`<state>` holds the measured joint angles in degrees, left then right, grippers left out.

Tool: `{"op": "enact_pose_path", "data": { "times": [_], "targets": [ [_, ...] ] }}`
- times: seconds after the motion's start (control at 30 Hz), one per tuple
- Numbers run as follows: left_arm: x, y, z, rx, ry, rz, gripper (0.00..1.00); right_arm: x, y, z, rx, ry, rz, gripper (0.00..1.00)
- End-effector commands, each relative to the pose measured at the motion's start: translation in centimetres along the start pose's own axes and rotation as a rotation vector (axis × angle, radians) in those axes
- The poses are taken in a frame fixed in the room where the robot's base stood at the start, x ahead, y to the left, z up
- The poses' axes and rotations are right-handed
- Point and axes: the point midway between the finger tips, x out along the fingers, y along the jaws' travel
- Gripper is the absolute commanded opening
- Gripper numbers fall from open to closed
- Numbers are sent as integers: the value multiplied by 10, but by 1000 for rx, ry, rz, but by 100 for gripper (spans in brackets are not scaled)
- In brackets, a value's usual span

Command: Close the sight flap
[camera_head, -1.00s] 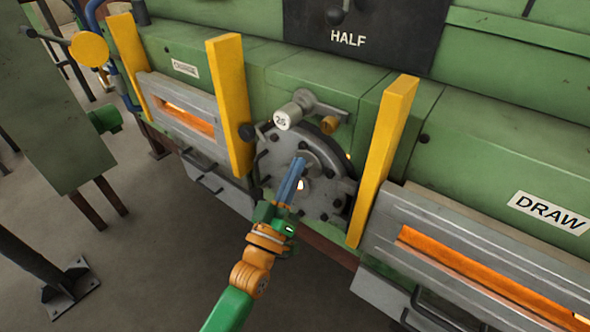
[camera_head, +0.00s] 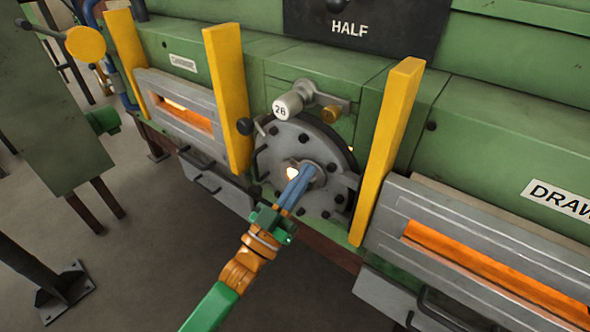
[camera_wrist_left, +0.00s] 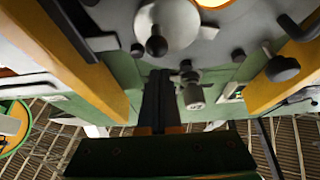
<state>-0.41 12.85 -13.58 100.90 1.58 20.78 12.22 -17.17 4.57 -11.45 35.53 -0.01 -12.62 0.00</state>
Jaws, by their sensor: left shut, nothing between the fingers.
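The sight flap (camera_head: 319,178) is a small pale disc on the grey round bolted plate (camera_head: 325,200). In the left wrist view the flap (camera_wrist_left: 178,22) has a dark ball knob (camera_wrist_left: 156,46). The sight hole (camera_head: 292,173) glows beside the flap, at least partly uncovered; the glow also shows at the top of the left wrist view (camera_wrist_left: 212,3). My left gripper (camera_head: 309,172) is shut and empty, its blue fingertips in front of the flap and hiding part of it. Whether the tips touch the flap or knob I cannot tell. My right gripper is not in view.
Yellow posts stand left (camera_head: 229,100) and right (camera_head: 388,150) of the plate. Glowing slots lie left (camera_head: 180,112) and right (camera_head: 490,262).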

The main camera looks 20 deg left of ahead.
Motion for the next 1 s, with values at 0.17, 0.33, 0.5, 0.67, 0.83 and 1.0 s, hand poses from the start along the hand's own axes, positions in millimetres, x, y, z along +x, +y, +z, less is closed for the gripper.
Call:
{"op": "enact_pose_path", "data": {
  "times": [0.17,0.33,0.5,0.67,0.83,1.0],
  "targets": [
    [-6,3,12,148,0,78,0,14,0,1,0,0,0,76],
    [-11,4,22,292,-1,153,0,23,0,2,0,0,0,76],
    [-16,4,30,435,0,228,0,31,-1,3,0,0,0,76],
    [-20,2,39,570,-1,298,0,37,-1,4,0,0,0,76],
    [-25,-1,47,713,0,373,0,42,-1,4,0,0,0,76],
    [-29,-6,55,856,0,447,0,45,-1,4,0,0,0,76]
  ]
}}
